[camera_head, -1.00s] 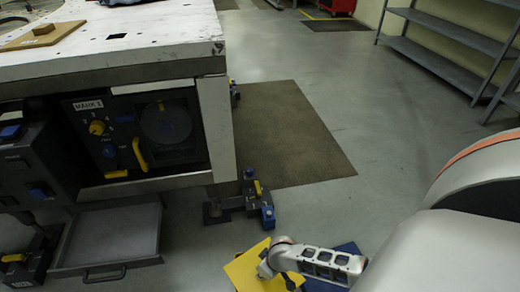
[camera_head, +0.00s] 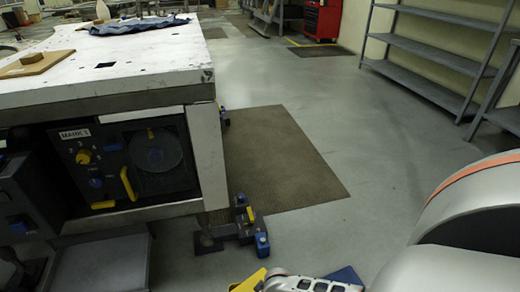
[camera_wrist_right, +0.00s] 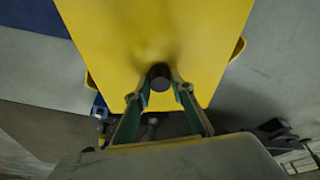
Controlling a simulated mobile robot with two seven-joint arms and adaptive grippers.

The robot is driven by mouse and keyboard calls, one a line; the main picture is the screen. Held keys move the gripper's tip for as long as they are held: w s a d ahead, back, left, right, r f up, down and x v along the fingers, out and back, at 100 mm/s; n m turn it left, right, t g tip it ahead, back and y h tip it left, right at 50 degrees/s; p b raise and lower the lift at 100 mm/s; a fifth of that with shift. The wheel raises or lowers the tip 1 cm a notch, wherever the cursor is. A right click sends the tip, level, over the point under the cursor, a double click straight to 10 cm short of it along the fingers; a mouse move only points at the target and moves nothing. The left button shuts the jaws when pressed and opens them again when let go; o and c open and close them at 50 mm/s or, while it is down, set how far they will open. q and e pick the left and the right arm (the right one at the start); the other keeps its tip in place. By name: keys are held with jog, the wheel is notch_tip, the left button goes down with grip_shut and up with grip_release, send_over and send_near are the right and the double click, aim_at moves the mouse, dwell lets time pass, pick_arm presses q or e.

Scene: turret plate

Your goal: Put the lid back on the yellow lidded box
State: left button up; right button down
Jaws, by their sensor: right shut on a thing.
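The yellow lid (camera_wrist_right: 150,32) is a flat panel with a dark round knob (camera_wrist_right: 160,76). My right gripper (camera_wrist_right: 160,90) is shut on this knob in the right wrist view. Yellow tabs (camera_wrist_right: 239,49) stick out past both sides of the panel, seemingly part of the yellow box beneath it. The lid hides the rest of the box, and I cannot tell whether the lid touches it. In the head view only a yellow corner (camera_head: 247,282) shows at the bottom edge, beside my right arm. My left gripper is in neither view.
A white-topped workbench (camera_head: 130,65) with a dark control panel fills the left. A blue and yellow clamp-like foot (camera_head: 250,222) stands by its corner. A blue surface (camera_head: 345,275) lies beside my right arm. A brown mat (camera_head: 280,155) and open floor lie beyond; grey shelves (camera_head: 430,55) stand back right.

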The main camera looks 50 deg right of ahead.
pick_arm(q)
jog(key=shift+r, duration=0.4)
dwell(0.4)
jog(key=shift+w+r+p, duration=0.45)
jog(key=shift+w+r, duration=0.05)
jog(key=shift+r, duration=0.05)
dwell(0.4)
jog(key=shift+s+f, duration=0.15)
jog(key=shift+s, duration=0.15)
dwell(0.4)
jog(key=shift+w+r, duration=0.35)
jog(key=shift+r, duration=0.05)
pick_arm(e)
jog(key=shift+f, duration=0.1)
pick_arm(q)
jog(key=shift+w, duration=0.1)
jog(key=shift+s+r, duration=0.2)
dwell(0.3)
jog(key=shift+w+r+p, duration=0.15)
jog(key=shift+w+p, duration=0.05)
jog(key=shift+p, duration=0.1)
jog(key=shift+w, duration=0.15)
pick_arm(e)
jog(key=c, duration=1.7)
grip_release()
